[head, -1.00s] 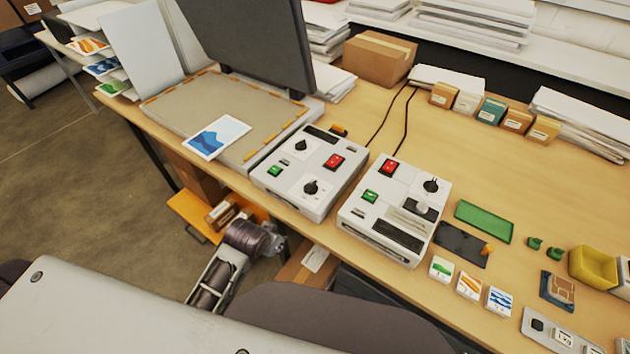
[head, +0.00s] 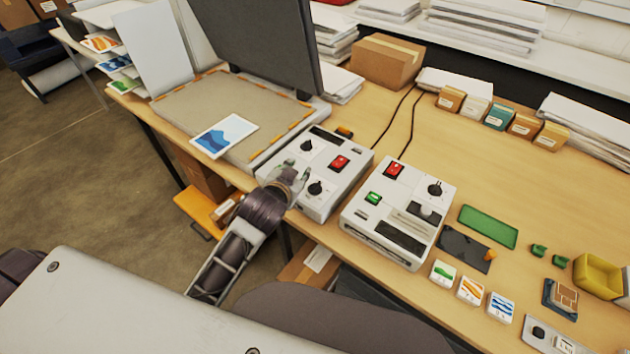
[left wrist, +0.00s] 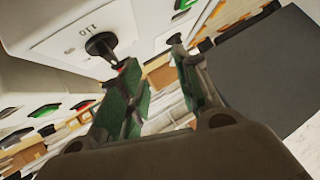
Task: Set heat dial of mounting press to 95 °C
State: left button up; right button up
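The mounting press has a grey bed (head: 215,105), a raised dark lid (head: 258,45) and a white control box (head: 330,205). The box carries an upper black dial (head: 306,146), a lower black dial (head: 315,188) and a red switch (head: 340,162). Dial markings are too small to read in the head view. My left gripper (head: 296,176) is at the box's left front edge, close to the dials, and hides the green button area. In the left wrist view its green-padded fingers (left wrist: 160,85) are apart with nothing between. One dial (left wrist: 101,45) is near the left fingertip, another (left wrist: 175,39) beyond. My right gripper is out of view.
A second white unit (head: 350,235) with switches and a dial stands just right of the control box. A picture sheet (head: 224,135) lies on the bed's front edge. A cardboard box (head: 388,62) and black cables are behind.

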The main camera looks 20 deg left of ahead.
pick_arm(q)
jog(key=w+d+r+m+t+h, duration=0.35)
jog(key=d+r, duration=0.25)
jog(key=r, duration=0.5)
jog(key=w+d+r+m+t+h, duration=0.3)
jog(key=d+r+m+t+h, duration=0.15)
jog(key=r, duration=0.55)
jog(key=s+d+r+m+g+h, duration=0.3)
jog(key=s+d+m+g+h, duration=0.2)
jog(key=d+m+g+h, duration=0.5)
jog(key=s+d+r+m+g+h, duration=0.4)
jog(key=d+m+g, duration=0.3)
jog(key=m, duration=0.6)
jog(key=m+g+y, duration=0.3)
jog(key=m+y, duration=0.3)
jog(key=y, duration=1.6)
send_over(314, 184)
notch_tip(314, 184, down, 19)
jog(key=shift+d, duration=0.15)
